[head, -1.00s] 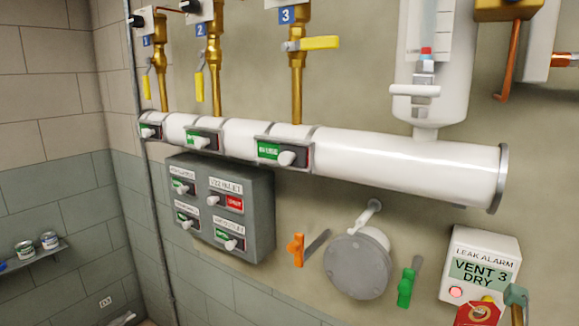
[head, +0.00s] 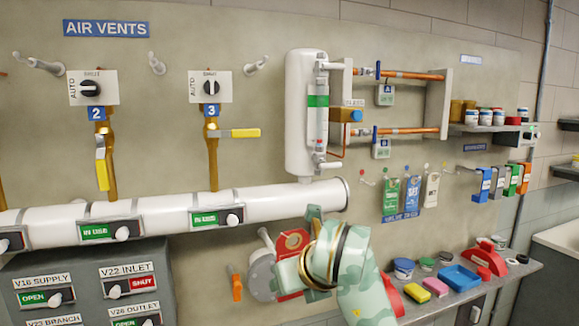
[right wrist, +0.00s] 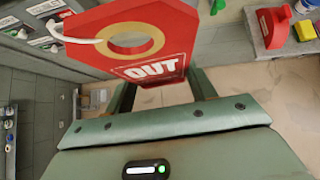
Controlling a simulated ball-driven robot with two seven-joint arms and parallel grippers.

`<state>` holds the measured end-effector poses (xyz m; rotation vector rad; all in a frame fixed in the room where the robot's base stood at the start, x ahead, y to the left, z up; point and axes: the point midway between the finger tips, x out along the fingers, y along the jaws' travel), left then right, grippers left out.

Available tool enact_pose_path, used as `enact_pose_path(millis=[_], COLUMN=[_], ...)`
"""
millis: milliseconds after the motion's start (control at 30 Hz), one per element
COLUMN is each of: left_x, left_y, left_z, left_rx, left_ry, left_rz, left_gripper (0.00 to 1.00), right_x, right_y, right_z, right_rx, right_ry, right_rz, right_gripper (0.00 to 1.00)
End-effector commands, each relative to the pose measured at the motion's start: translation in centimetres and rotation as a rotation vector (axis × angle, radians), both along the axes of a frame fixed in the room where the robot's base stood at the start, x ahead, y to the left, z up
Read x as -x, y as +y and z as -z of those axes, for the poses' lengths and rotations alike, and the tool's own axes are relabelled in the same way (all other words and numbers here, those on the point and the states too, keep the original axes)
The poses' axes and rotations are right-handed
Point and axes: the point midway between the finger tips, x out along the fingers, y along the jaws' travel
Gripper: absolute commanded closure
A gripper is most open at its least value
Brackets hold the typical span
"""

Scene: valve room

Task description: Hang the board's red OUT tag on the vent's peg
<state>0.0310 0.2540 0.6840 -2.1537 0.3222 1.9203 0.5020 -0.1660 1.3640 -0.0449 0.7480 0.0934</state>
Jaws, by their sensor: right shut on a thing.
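The red OUT tag (right wrist: 130,42) has a hole with a tan ring and a white loop; in the head view it (head: 292,243) shows in front of the wall below the white pipe. My right gripper (head: 308,228) is shut on it; in the right wrist view the tag sits at the fingers. The vents' grey pegs stick out of the wall near the AIR VENTS sign: one by vent 3's switch (head: 257,65), one between the switches (head: 152,62), one at the far left (head: 38,62). All three look bare. My left gripper is out of view.
The white horizontal pipe (head: 280,200) and white cylinder (head: 303,110) stand out from the wall between tag and pegs. Vent 3's yellow handle (head: 238,133) points sideways. Hanging tags (head: 412,190) and a cluttered shelf (head: 470,300) are at right.

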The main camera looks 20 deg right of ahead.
Motion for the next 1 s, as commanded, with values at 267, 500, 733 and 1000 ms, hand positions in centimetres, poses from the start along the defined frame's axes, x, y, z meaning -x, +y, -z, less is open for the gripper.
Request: enact_pose_path(millis=[267,500,733,1000], left_x=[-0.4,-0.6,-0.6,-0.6], left_y=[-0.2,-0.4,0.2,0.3], left_z=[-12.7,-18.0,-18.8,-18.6], left_rx=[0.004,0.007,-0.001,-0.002], left_ry=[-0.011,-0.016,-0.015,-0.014], left_rz=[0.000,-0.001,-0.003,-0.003], left_gripper=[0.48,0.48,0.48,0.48], right_x=[-2.0,-2.2,-2.6,-6.1], right_y=[0.2,-0.4,-0.6,-0.4], right_z=[-21.5,-31.8,-34.0,-33.8], right_rx=[0.016,0.004,-0.006,-0.007], right_ry=[0.009,0.026,0.033,0.036], right_rz=[0.013,0.056,0.069,0.068], right_gripper=[0.66,0.66,0.66,0.66])
